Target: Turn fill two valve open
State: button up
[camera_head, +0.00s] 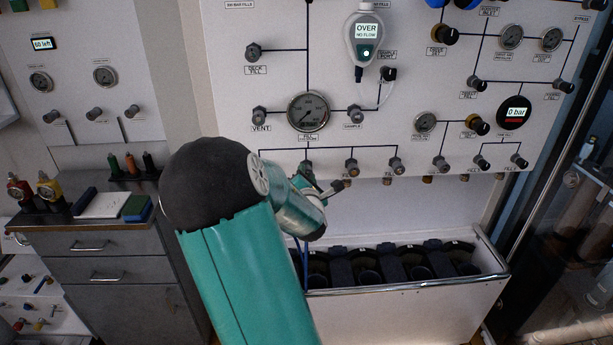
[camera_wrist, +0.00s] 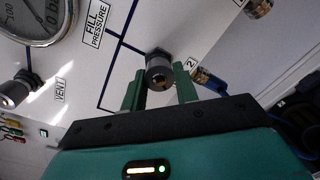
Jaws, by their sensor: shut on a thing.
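The fill two valve is a dark grey round knob (camera_wrist: 160,71) on the white panel in the wrist view, with a "2" label beside it. My gripper (camera_wrist: 160,92) has its two green fingers on either side of this knob and is shut on it. In the head view the valve (camera_head: 307,166) stands in the lower row, straight below the fill pressure gauge (camera_head: 308,111). My teal arm comes up from below and its wrist hides most of my gripper there. The knob's turn angle is hard to read.
Neighbouring valves (camera_head: 351,165) stand to the right in the same row. The vent knob (camera_head: 259,115) is up and left. A white-edged trough (camera_head: 410,285) with dark round holders lies below the panel. A grey drawer cabinet (camera_head: 105,265) stands at the left.

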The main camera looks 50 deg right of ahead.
jog(key=n, duration=1.3)
jog(key=shift+t+h, duration=0.3)
jog(key=shift+n, duration=0.4)
jog(key=o, duration=1)
jog(key=shift+d, duration=0.1)
jog(key=shift+s, duration=0.1)
